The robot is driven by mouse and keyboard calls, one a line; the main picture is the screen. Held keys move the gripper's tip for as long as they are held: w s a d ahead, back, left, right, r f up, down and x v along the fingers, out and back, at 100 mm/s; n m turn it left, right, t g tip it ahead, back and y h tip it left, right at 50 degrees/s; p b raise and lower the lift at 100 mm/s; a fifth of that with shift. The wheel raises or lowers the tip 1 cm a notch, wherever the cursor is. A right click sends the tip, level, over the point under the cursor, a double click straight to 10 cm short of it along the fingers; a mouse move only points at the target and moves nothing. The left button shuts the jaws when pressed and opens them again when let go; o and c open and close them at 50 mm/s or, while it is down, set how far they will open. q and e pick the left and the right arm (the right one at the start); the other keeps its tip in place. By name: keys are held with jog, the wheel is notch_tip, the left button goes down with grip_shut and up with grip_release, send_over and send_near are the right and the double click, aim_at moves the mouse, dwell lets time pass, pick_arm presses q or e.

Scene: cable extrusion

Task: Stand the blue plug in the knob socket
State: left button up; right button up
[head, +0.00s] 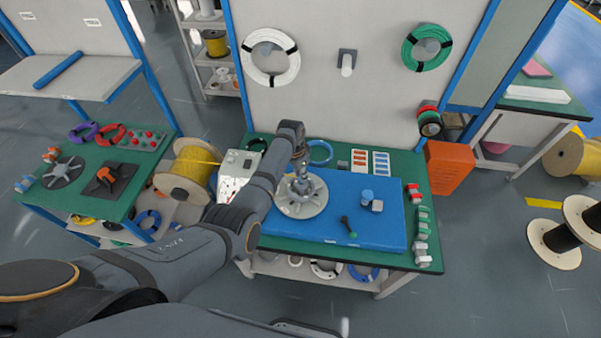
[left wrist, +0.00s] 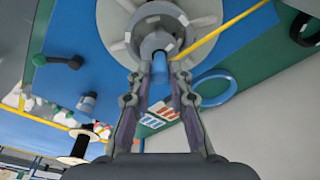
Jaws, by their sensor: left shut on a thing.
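My left gripper (head: 301,178) is over the hub of the grey spoked disc (head: 318,206), which lies on the blue board (head: 390,232). In the left wrist view its fingers (left wrist: 161,72) are shut on the light blue plug (left wrist: 160,66). The plug is in line with the round grey hub (left wrist: 154,40). I cannot tell whether it is inside the hub or just above it. In the head view the fingers hide the plug and the hub's centre. My right gripper is out of view.
A dark green handle (head: 348,226) lies on the board, right of the disc. A blue ring (head: 321,153) and cards with orange and blue pieces (head: 381,161) lie behind. Small grey, red and green parts (head: 421,225) line the right edge. The board's front right is clear.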

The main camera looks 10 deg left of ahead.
pick_arm(q)
jog(key=shift+f, duration=0.3)
jog(key=shift+f, duration=0.4)
dwell(0.5)
jog(key=o, duration=0.9)
jog(key=shift+o, duration=0.2)
notch_tip(320, 180, up, 4)
jog(key=p, duration=0.3)
jog(key=shift+f, duration=0.25)
jog(key=shift+r+b, duration=0.15)
jog(key=shift+b, duration=0.15)
jog(key=shift+r, duration=2.1)
